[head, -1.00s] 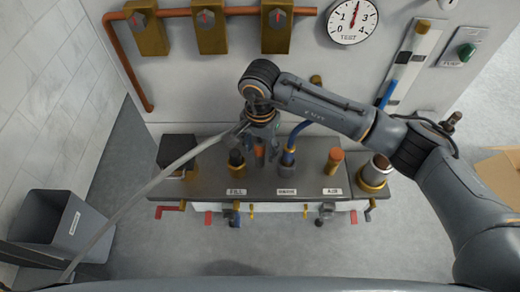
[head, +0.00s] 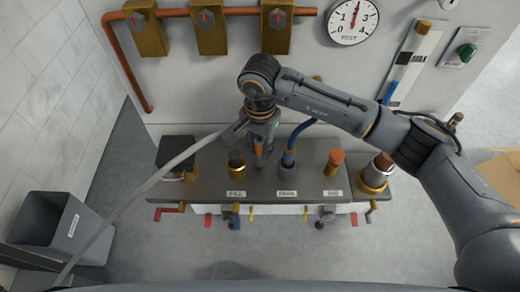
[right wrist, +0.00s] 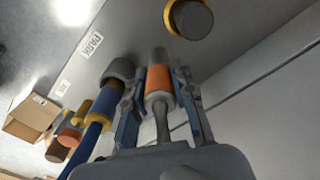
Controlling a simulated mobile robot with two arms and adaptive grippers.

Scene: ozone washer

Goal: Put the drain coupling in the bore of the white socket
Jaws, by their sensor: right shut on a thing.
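My right gripper (head: 260,158) is over the dark bench, between the FILL fitting and the blue-hosed fitting. In the right wrist view, its fingers (right wrist: 168,92) are shut on a coupling with an orange band (right wrist: 159,80) and a grey end. In the head view the fingers mostly hide this coupling. I cannot tell if it touches the bench. A pale cylinder with a dark top (head: 384,161), likely the white socket, stands in a gold collar at the bench's right end. My left gripper is not in view.
The blue-hosed fitting (head: 287,163) stands close to the right gripper, the gold-ringed FILL fitting (head: 236,164) on its other side. An orange-topped fitting (head: 334,162) stands farther right. A grey hose (head: 160,180) runs from lower left toward the gripper. A bin (head: 60,228) stands left.

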